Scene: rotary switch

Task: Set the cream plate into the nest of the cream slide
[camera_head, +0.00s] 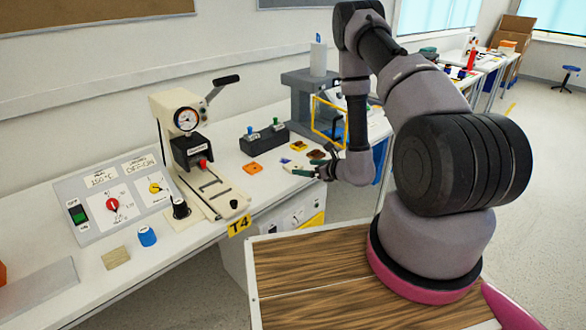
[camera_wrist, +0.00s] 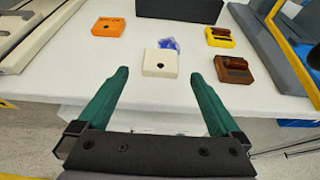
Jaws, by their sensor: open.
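The cream plate (camera_wrist: 160,62), a small square block with a dark central hole, lies flat on the white bench. In the wrist view it sits ahead of and between the fingertips of my gripper (camera_wrist: 160,75), which is open and empty. In the head view my gripper (camera_head: 303,172) is beside the plate, which is small and partly covered there. The cream slide (camera_head: 212,190) extends forward from the cream press (camera_head: 175,115) on the left. Part of the slide shows at the left of the wrist view (camera_wrist: 38,40). The inside of its nest is too small to make out.
An orange plate (camera_wrist: 108,27), a yellow piece (camera_wrist: 219,38) and a brown piece (camera_wrist: 233,69) lie near the cream plate. A blue translucent piece (camera_wrist: 169,43) is just behind it. A dark box (camera_head: 265,140) stands behind; a grey machine (camera_head: 305,95) is at the right.

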